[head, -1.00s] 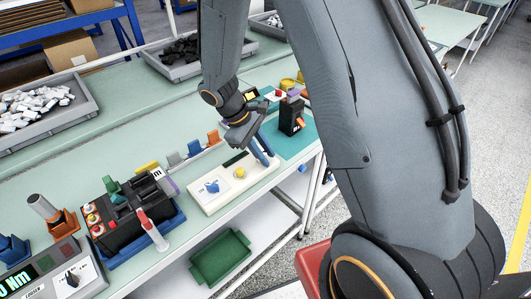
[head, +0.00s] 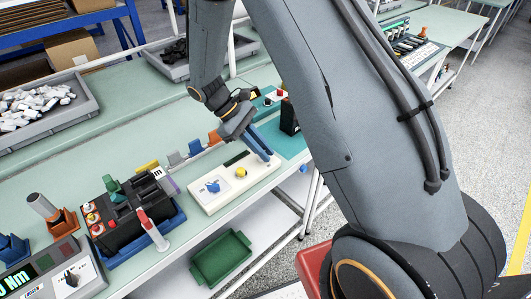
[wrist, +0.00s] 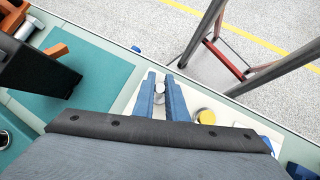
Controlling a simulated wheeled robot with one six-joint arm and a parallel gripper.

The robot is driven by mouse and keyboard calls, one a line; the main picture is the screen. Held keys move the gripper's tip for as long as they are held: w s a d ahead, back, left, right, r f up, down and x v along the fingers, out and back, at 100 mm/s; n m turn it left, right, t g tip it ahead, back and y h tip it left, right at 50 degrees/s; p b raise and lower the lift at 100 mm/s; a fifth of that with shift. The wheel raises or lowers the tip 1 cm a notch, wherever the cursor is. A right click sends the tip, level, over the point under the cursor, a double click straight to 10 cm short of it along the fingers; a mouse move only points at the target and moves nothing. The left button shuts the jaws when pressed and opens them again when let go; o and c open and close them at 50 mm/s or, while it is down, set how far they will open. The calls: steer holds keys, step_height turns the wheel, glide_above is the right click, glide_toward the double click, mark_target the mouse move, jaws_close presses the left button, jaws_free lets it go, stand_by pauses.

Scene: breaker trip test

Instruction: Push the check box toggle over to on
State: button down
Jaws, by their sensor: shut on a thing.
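The check box (head: 232,184) is a flat white box on the bench, with a blue knob (head: 213,187) and a yellow button (head: 240,172). The yellow button also shows in the wrist view (wrist: 206,117), right of the fingers. My gripper (head: 271,159) reaches down to the right end of the box. In the wrist view its blue fingers (wrist: 161,84) stand on either side of the small silver toggle (wrist: 159,89) and are shut on it. The toggle is hidden by the fingers in the head view, and I cannot tell which way it leans.
A teal mat (wrist: 98,88) with a black unit (wrist: 38,72) lies beside the box. A black breaker block (head: 130,212) in a blue tray and a torque meter (head: 55,275) stand to the left. The bench's front edge is close to the box.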

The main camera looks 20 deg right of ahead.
steer(key=g+b, duration=0.1)
steer(key=w+g+h+b, duration=0.1)
steer(key=b, duration=0.1)
steer(key=shift+w+a+f+n+g+h, duration=0.2)
steer(key=shift+a+f+n+g+h, duration=0.1)
steer(key=shift+g, duration=0.1)
steer(key=g+b, duration=0.1)
steer(key=g+h+b, duration=0.1)
steer(key=b, duration=0.1)
steer(key=shift+w+a+r+n, duration=0.1)
steer(key=shift+w+a+n, duration=0.1)
steer(key=shift+w+n, duration=0.15)
steer(key=shift+w+g+h+b, duration=0.1)
steer(key=shift+g+h+b, duration=0.2)
steer(key=c, duration=2.1)
jaws_free()
steer(key=b+v, duration=0.3)
steer(key=v, duration=0.4)
steer(key=shift+w+a+r, duration=0.1)
steer(key=shift+w+a, duration=0.1)
steer(key=shift+w, duration=0.1)
steer(key=shift+r, duration=0.1)
